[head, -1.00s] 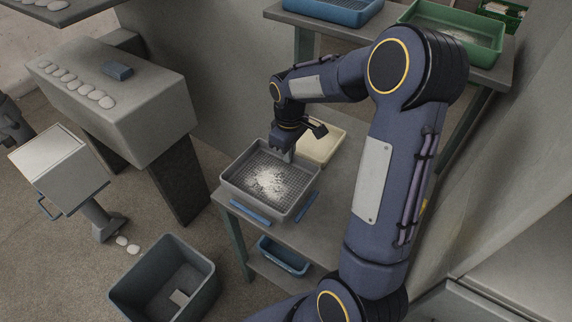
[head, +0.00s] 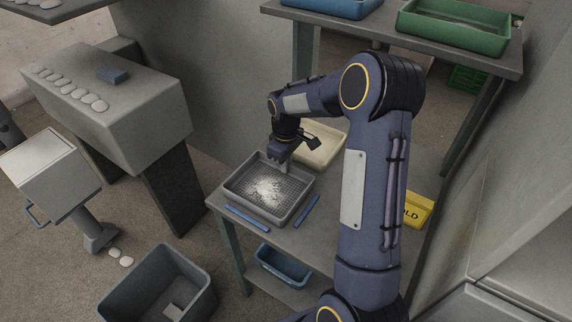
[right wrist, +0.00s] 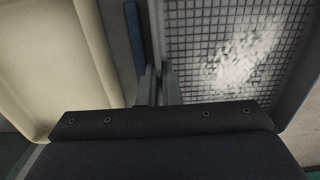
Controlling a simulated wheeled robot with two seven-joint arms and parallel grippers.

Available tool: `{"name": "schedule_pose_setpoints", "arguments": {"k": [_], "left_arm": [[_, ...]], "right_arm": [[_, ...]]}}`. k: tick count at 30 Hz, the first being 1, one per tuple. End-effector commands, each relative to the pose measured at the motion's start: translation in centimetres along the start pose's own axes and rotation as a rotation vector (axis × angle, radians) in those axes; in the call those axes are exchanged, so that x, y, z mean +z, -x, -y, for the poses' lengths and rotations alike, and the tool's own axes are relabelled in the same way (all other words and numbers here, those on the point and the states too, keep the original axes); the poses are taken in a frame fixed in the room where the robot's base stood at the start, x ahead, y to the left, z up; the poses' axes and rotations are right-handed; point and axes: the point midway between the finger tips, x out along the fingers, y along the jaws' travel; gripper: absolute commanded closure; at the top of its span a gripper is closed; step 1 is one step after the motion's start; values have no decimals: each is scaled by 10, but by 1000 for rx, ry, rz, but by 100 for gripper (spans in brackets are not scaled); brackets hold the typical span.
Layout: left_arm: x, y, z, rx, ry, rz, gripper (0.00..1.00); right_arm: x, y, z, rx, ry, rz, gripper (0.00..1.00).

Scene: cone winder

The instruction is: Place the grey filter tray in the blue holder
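The grey filter tray (head: 306,190), with a mesh floor and white powder on it, is level at the small grey table. Blue strips of the holder show on the tabletop, one along its front left side (head: 247,219) and one along its right side (head: 306,211). Another blue strip (right wrist: 133,45) runs beside the tray wall in the right wrist view. My right gripper (head: 283,165) is shut on the tray's back wall; its fingers (right wrist: 158,85) straddle the wall. Whether the tray's underside touches the table cannot be told. My left gripper is out of view.
A cream tray (head: 322,146) lies just behind the filter tray. A yellow bin (head: 419,209) stands right of my right arm. A blue bin (head: 283,265) sits on the lower shelf. A grey open bin (head: 150,290) stands on the floor. A green tray (head: 455,27) is on the back bench.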

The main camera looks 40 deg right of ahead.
Motion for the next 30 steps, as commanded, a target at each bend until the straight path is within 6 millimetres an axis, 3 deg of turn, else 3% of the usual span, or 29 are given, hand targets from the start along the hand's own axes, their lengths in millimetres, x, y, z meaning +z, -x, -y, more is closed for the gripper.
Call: {"name": "schedule_pose_setpoints", "arguments": {"k": [4, 9, 23, 30], "left_arm": [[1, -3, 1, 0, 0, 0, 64], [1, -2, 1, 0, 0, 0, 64], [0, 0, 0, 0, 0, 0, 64], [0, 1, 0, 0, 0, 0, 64]], "right_arm": [[0, -5, 0, 0, 0, 0, 100], [0, -4, 0, 1, 0, 0, 75], [0, 0, -5, 11, -3, -4, 74], [0, 32, -4, 11, -3, -8, 74]]}}
